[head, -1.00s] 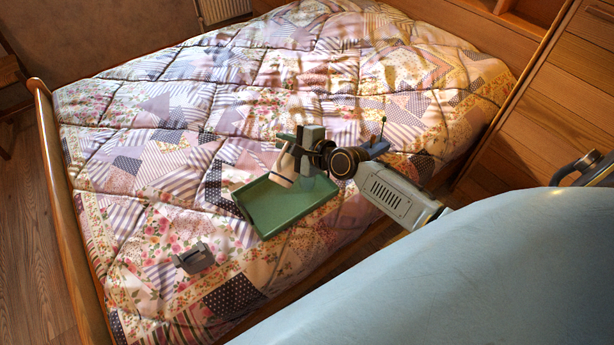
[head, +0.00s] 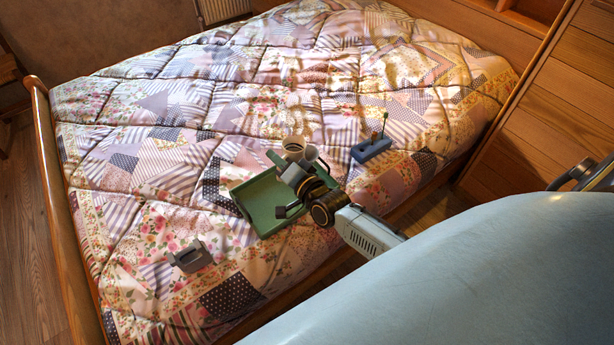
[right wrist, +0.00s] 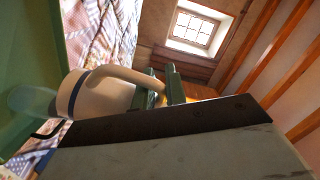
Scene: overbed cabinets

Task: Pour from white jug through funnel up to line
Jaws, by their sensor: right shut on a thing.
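The white jug (right wrist: 95,95), with a dark band, shows close up in the right wrist view; its handle runs to the gripper's green-grey fingers. My right gripper (right wrist: 168,85) is shut on the jug. In the head view the gripper (head: 292,170) is above the green tray (head: 249,200), beside a pale round vessel with a brownish opening (head: 293,147) that looks like the jug. A pale translucent rounded thing (right wrist: 32,101) is beyond the jug in the wrist view; I cannot tell whether it is the funnel. The line is not visible. My left gripper is out of view.
The tray rests on the patchwork bed (head: 240,95). A blue block with an upright dark rod (head: 371,149) stands right of the tray. A small grey holder (head: 191,257) lies at the front left. The bed's back and left are clear.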

